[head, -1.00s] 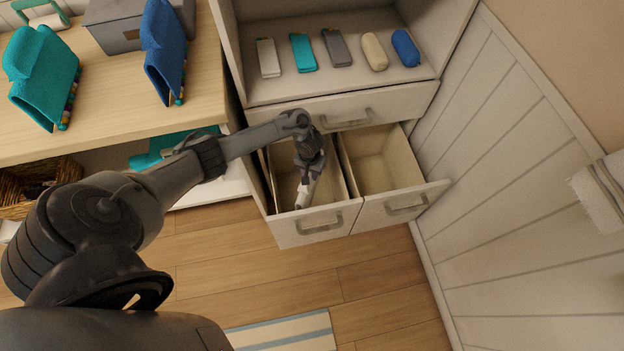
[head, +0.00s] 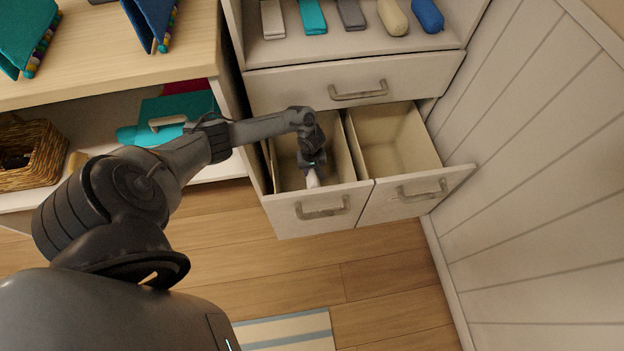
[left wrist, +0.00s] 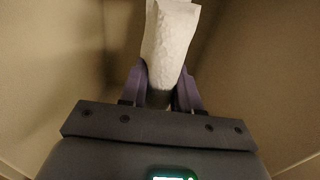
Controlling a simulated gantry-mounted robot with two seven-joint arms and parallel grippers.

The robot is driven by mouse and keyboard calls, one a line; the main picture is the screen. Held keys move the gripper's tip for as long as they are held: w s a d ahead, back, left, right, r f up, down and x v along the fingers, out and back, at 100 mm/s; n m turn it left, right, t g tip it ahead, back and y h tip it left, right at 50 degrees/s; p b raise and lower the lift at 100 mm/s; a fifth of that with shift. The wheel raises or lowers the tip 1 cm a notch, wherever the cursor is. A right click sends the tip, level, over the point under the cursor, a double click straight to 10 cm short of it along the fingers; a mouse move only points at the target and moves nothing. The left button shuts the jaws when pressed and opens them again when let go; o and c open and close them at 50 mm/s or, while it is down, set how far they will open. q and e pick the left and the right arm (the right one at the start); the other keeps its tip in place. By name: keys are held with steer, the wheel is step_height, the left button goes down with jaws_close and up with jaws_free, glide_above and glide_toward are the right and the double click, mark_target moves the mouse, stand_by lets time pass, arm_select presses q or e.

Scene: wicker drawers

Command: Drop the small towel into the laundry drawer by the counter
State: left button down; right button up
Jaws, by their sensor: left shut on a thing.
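The small white towel (left wrist: 168,38) is pinched between the fingers of my left gripper (left wrist: 160,90) in the left wrist view, its free end sticking out past them. In the head view my left gripper (head: 313,172) points down inside the open left drawer (head: 288,212), the one beside the counter. Only a small pale bit of the towel (head: 313,181) shows there, below the fingers and behind the drawer's front panel. Drawer walls surround the gripper in the wrist view. Whether the towel touches the drawer's bottom cannot be told. My right gripper is not in view.
An open, empty-looking right drawer (head: 420,197) adjoins it. A closed wide drawer (head: 410,84) is above, under a shelf of rolled and folded cloths. The wooden counter (head: 95,62) stands left, with a wicker basket (head: 42,158) below. A panelled wall (head: 540,170) is right.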

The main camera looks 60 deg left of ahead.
arm_select(q)
step_height(320, 180, down, 5)
steer(key=b, duration=0.3)
steer(key=shift+f, duration=0.1)
steer(key=shift+f+b, duration=0.25)
steer(key=shift+b, duration=0.05)
steer(key=shift+f, duration=0.35)
steer(key=c, duration=0.8)
jaws_free()
steer(key=shift+r, duration=0.1)
